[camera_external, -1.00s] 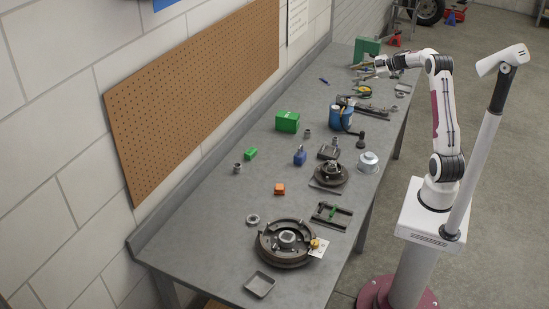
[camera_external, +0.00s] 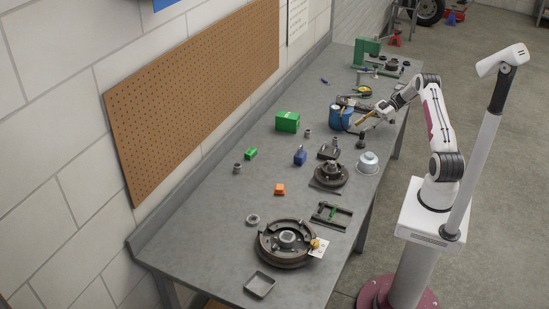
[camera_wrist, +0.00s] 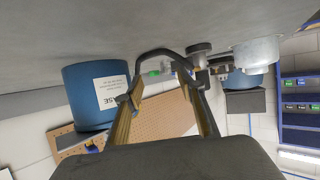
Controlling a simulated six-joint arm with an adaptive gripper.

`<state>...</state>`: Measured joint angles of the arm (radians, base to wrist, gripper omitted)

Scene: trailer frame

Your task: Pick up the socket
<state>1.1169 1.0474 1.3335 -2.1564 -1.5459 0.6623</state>
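Two small grey, socket-like cylinders stand on the workbench in the external view. One is near the green box (camera_external: 308,133), the other farther left by the small green block (camera_external: 237,168). I cannot tell which is the socket. My gripper (camera_external: 361,120) is above the right side of the bench, beside the blue can (camera_external: 336,121), away from both cylinders. In the wrist view my gripper (camera_wrist: 160,90) has its two tan fingers apart, with nothing visibly held. I cannot make out either cylinder for certain in that view.
A black curved piece (camera_wrist: 163,52) shows beyond the fingers, close to the blue can (camera_wrist: 90,95). Brake drum parts (camera_external: 331,174), a silver pot (camera_external: 368,163) and a green box (camera_external: 288,121) stand on the bench. The bench's left middle is mostly clear.

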